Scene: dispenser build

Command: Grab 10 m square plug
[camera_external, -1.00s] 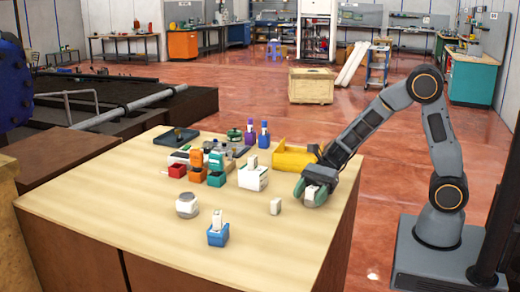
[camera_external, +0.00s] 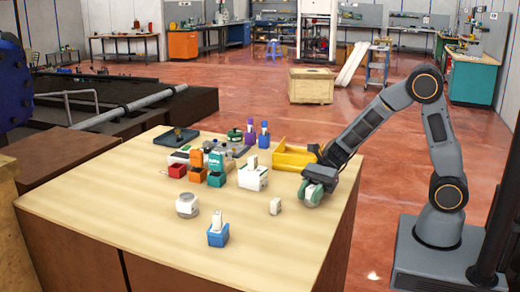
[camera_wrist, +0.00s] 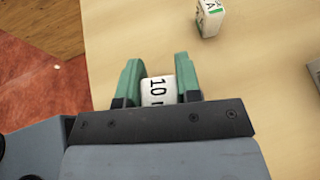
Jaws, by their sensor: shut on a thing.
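The 10 m plug (camera_wrist: 158,90) is a small white block with a black "10" on its face, seen in the wrist view between the two green fingers. My gripper (camera_wrist: 159,80) is shut on it. In the external view my gripper (camera_external: 312,194) is low over the right part of the table, and the plug there is mostly hidden by the fingers. I cannot tell whether the plug touches the table.
Another white block (camera_external: 275,206) with a letter (camera_wrist: 210,18) stands left of my gripper. A blue holder (camera_external: 218,236), a white jar (camera_external: 187,205), a white box (camera_external: 253,176) and a yellow bin (camera_external: 291,158) stand on the table (camera_external: 120,215). The front right of the tabletop is clear.

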